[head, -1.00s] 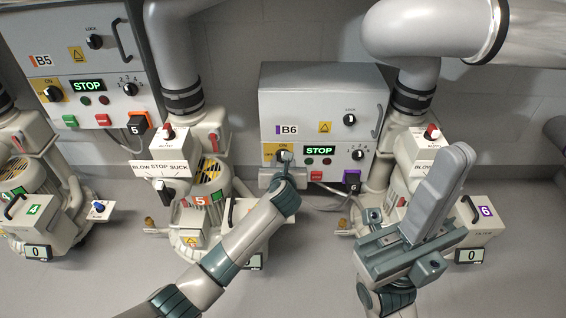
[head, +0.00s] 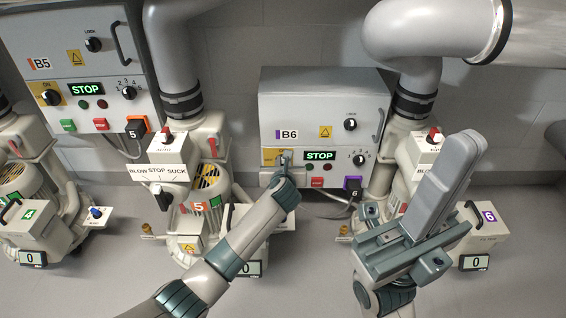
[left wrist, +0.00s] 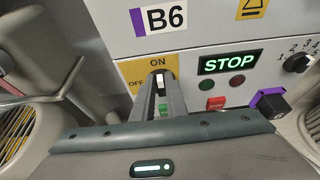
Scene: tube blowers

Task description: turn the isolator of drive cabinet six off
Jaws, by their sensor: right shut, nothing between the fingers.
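Drive cabinet six (head: 325,100), a grey box marked B6, hangs on the wall in the middle of the head view. Its isolator is a rotary handle on a yellow ON/OFF plate at the panel's left; the plate (left wrist: 133,74) shows in the left wrist view. The handle (left wrist: 160,82) stands upright, toward ON. My left gripper (head: 286,160) is at the isolator, its two fingers (left wrist: 161,98) close on either side of the handle, apparently shut on it. My right gripper (head: 455,165) is shut and empty, raised in front of blower six.
The cabinet's green display (head: 319,156) reads STOP, beside a selector knob (head: 359,160) and a red button (head: 317,182). A purple-framed black plug (head: 353,185) hangs below. Cabinet B5 (head: 75,65) and blower five (head: 207,180) stand to the left.

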